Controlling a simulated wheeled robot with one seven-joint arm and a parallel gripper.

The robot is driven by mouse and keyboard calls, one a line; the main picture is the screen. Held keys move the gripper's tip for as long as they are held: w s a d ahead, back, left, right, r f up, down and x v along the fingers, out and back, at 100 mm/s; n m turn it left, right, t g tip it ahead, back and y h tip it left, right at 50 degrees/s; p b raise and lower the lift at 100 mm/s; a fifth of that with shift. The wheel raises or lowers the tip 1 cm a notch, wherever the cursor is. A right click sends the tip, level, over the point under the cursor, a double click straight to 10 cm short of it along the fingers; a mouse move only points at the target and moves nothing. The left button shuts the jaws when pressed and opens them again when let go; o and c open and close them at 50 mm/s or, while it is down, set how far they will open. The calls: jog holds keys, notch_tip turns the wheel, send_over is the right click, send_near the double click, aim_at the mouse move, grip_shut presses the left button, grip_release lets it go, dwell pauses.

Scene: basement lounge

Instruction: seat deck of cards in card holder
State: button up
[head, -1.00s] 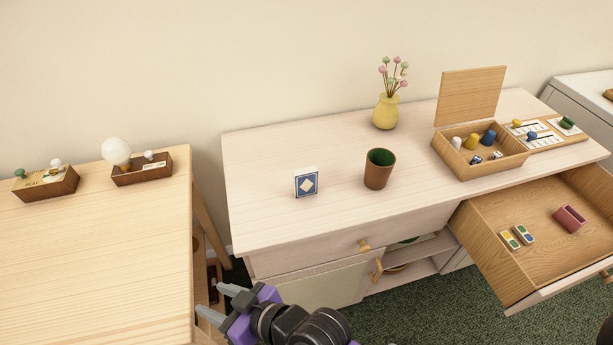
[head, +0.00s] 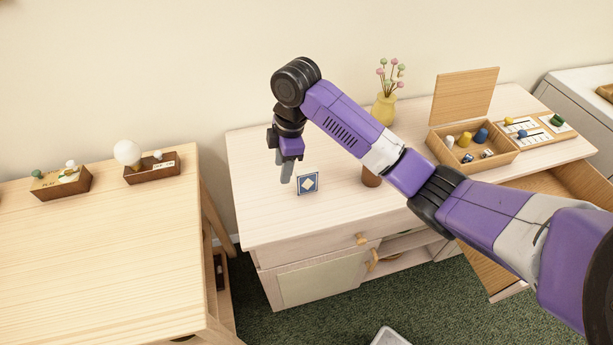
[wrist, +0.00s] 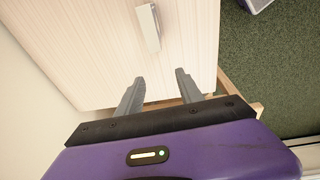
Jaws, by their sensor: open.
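The deck of cards (head: 307,183), a small upright box with a blue face and a white diamond, stands near the front left of the pale cabinet top. My gripper (head: 286,176) points down just left of it in the head view. In the wrist view my gripper (wrist: 160,77) is open and empty, and the deck (wrist: 149,28) lies beyond the fingertips, apart from them. I cannot identify the card holder for sure; a dark red slotted block seen earlier in the open drawer (head: 578,182) is now hidden behind my arm.
A brown cup (head: 371,179) stands right of the deck, partly hidden by my arm. A yellow vase (head: 384,110) and an open wooden game box (head: 473,164) are farther back and right. A light wooden table (head: 90,250) with small wooden boxes is at left, across a gap.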

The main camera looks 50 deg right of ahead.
aim_at(307, 171)
jog(key=shift+g+h, duration=0.5)
jog(key=shift+g, duration=0.2)
jog(key=s+d, duration=0.1)
jog(key=d, duration=0.1)
jog(key=s+d+r, duration=0.1)
jog(key=d, duration=0.1)
jog(key=s+d+r, duration=0.1)
jog(key=d, duration=0.1)
jog(key=shift+r, duration=0.15)
jog(key=shift+d+f, duration=0.1)
jog(key=shift+f, duration=0.2)
jog(key=shift+f+p, duration=0.4)
jog(key=shift+f, duration=0.45)
jog(key=f, duration=0.2)
jog(key=a+f+p, duration=0.1)
jog(key=f, duration=0.1)
jog(key=shift+s+f, duration=0.1)
jog(key=shift+s, duration=0.1)
jog(key=shift+f, duration=0.6)
grip_shut()
